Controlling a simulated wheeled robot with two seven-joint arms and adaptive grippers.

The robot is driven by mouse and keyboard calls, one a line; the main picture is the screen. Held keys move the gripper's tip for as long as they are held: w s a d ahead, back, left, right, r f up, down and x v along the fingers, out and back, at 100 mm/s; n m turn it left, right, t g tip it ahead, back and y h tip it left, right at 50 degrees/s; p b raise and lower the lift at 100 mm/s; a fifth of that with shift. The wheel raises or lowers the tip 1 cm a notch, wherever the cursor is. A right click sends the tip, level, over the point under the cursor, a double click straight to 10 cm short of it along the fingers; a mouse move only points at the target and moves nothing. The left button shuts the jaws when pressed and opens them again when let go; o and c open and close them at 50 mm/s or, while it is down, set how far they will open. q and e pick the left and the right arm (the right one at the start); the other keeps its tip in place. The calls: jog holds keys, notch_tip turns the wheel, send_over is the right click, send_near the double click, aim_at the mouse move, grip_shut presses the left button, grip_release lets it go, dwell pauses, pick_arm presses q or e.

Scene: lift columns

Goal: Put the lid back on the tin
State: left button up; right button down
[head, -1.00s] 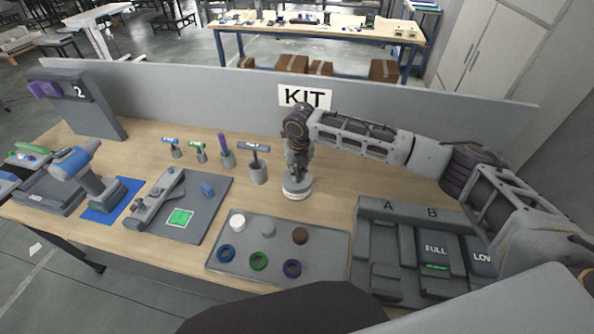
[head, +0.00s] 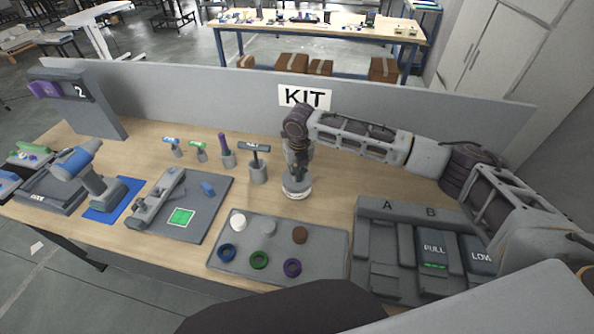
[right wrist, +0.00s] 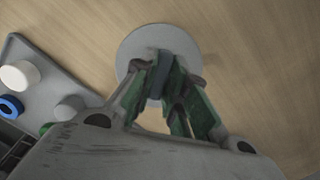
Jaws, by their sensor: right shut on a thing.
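My right gripper (head: 298,169) points down over the round pale tin (head: 297,193) on the bench, behind the grey tray. In the right wrist view, my right gripper (right wrist: 178,105) is shut on the small knob of the grey, disc-shaped lid (right wrist: 133,48). The lid is at the tin's top. The fingers hide part of it, and I cannot tell whether it is fully seated. The tin's body is hidden under the lid in the wrist view. My left gripper is not in view.
A grey tray (head: 225,262) with several caps and rings lies in front of the tin. Upright tools in holders (head: 258,174) stand left of it. A bin rack marked A and B (head: 367,245) is at the right. A grey KIT panel (head: 230,105) stands behind.

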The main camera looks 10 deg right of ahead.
jog(key=shift+f+p, duration=0.15)
jog(key=shift+p, duration=0.8)
dwell(1.6)
dwell(0.4)
jog(key=c, duration=1.3)
grip_release()
jog(key=shift+c, duration=0.2)
jog(key=shift+o, duration=0.2)
jog(key=o, duration=0.4)
